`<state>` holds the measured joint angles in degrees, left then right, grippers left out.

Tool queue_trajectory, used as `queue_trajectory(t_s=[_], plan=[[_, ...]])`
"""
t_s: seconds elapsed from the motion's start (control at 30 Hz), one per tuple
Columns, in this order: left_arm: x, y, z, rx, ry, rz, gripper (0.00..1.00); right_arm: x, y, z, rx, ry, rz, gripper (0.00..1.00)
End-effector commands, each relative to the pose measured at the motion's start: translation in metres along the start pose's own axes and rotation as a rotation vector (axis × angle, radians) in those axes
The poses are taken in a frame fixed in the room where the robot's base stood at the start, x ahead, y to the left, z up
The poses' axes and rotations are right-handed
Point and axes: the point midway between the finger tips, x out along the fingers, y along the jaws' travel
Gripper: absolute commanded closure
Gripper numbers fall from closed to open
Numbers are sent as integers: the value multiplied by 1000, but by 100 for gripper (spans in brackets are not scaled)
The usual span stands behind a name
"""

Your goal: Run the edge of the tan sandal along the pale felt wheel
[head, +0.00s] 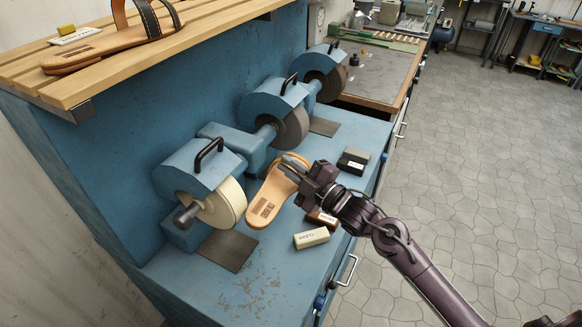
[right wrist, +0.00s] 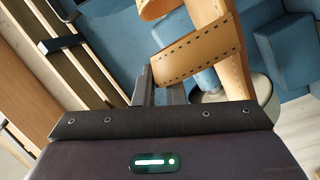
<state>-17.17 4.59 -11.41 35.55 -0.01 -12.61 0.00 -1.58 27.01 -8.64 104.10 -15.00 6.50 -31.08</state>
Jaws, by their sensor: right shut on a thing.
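My right gripper (head: 293,166) is shut on the tan sandal (head: 265,204) at its strap end and holds it over the blue bench. The sandal hangs tilted, its heel end toward the front, just right of the pale felt wheel (head: 228,204). Its left edge is very close to the wheel's rim; I cannot tell whether they touch. In the right wrist view, a stitched tan strap (right wrist: 200,55) crosses just beyond the fingers (right wrist: 168,88), and part of a pale wheel (right wrist: 262,88) shows behind. My left gripper is out of view.
Two darker wheels (head: 293,127) (head: 333,82) stand farther back. A cream block (head: 311,238), a red-brown brush-like block (head: 322,218) and a dark block (head: 353,160) lie right of the sandal. Another sandal (head: 110,45) sits on the slatted shelf (head: 215,17).

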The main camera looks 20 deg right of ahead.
Motion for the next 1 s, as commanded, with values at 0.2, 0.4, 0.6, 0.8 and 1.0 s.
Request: queue_trajectory(t_s=[0.2, 0.4, 0.6, 0.8, 1.0], plan=[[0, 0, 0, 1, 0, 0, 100, 0, 1, -1, 0, 1, 3, 100], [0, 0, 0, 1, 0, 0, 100, 0, 1, 0, 0, 1, 3, 100], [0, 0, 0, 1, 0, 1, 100, 0, 1, -1, -1, 1, 3, 100], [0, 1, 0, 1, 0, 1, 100, -2, -2, -5, -6, -5, 11, 100], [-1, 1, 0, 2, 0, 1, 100, -5, -4, -10, -16, -13, 24, 100]])
